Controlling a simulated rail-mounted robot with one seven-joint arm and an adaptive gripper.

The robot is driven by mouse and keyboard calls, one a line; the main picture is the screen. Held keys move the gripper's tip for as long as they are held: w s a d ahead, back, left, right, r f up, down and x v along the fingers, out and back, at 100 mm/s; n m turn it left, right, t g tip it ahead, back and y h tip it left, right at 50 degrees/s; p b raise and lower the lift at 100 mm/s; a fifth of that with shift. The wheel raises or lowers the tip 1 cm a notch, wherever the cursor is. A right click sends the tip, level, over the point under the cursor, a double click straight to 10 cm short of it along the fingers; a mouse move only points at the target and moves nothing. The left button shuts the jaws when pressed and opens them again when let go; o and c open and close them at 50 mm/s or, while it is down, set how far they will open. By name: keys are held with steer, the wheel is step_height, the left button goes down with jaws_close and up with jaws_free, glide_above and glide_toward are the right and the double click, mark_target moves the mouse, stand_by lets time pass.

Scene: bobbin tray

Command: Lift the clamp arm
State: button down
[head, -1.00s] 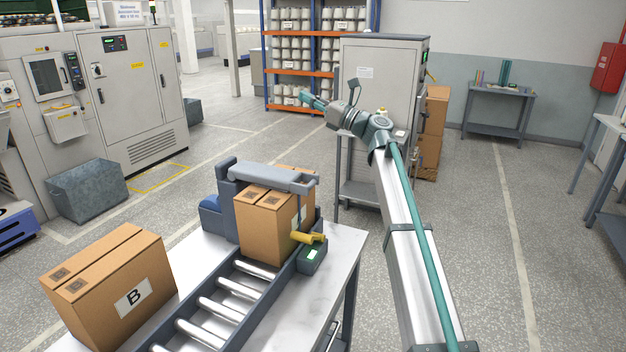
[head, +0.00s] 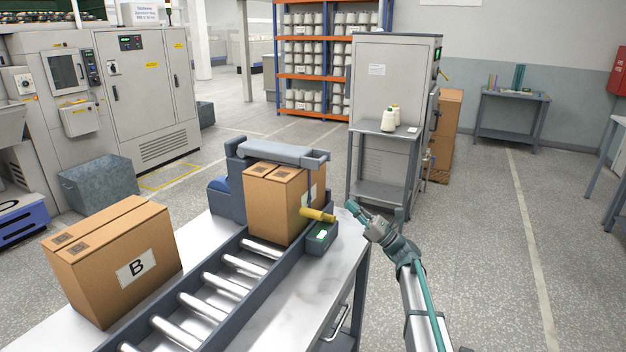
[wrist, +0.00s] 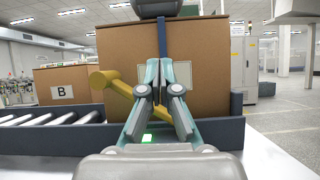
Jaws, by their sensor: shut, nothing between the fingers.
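The grey-blue clamp arm (head: 280,152) lies level across the top of a carton (head: 268,200) on the roller conveyor, joined to an upright post at its left. A thin dark rod hangs from its right end towards a yellow handle (head: 318,215), which sticks out above a small box with a green light. In the wrist view the yellow handle (wrist: 103,80) slants down behind my fingers, and a dark part above is probably the clamp arm's end. My gripper (head: 353,208) is shut and empty, just right of the handle. The wrist view shows its fingers (wrist: 161,68) before the carton; contact cannot be told.
A second carton marked B (head: 115,260) stands at the left by the rollers (head: 220,285). The conveyor's side rail (head: 265,275) runs along the white table. A grey stand (head: 385,150) with cones is behind.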

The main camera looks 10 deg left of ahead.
steer(key=shift+d+r+n, duration=0.1)
steer(key=shift+d+n, duration=0.05)
steer(key=shift+n, duration=0.15)
steer(key=d+r+p+x, duration=0.1)
steer(key=r+p+x, duration=0.1)
steer(key=x, duration=1.1)
steer(key=shift+s+d+r+p, duration=0.25)
steer(key=shift+s+p, duration=0.15)
steer(key=shift+p, duration=0.45)
